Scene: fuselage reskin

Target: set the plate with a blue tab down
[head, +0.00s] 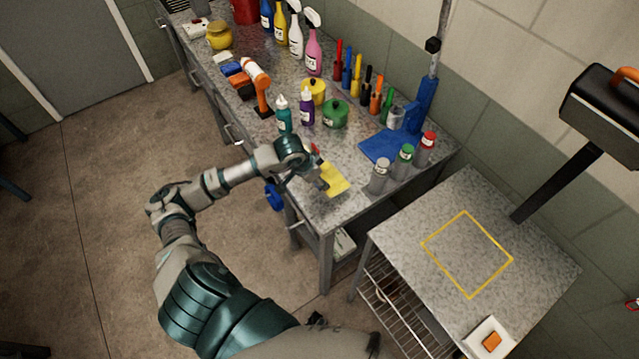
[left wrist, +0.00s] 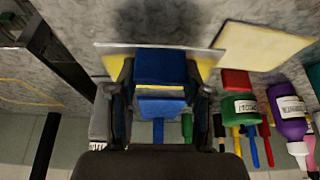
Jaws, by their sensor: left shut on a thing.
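My left gripper (head: 318,176) is over the near end of the long bench, and in the left wrist view (left wrist: 160,90) it is shut on a blue tab (left wrist: 160,68). The tab belongs to a thin plate (left wrist: 105,48), which shows nearly edge-on beyond the fingers, with yellow on its face. The shadow on the grey top suggests a gap beneath it, but I cannot tell how large. A yellow square piece (left wrist: 265,45) lies beside the plate and also shows in the head view (head: 334,180). My right gripper is not in view.
A lower side table (head: 400,245) carries an empty yellow square outline (head: 467,254) and a white tray (head: 476,343) with an orange block (head: 491,341). Capped bottles (head: 380,176) stand near the bench end by a blue pad (head: 378,148). Pots, bottles and tools crowd farther back.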

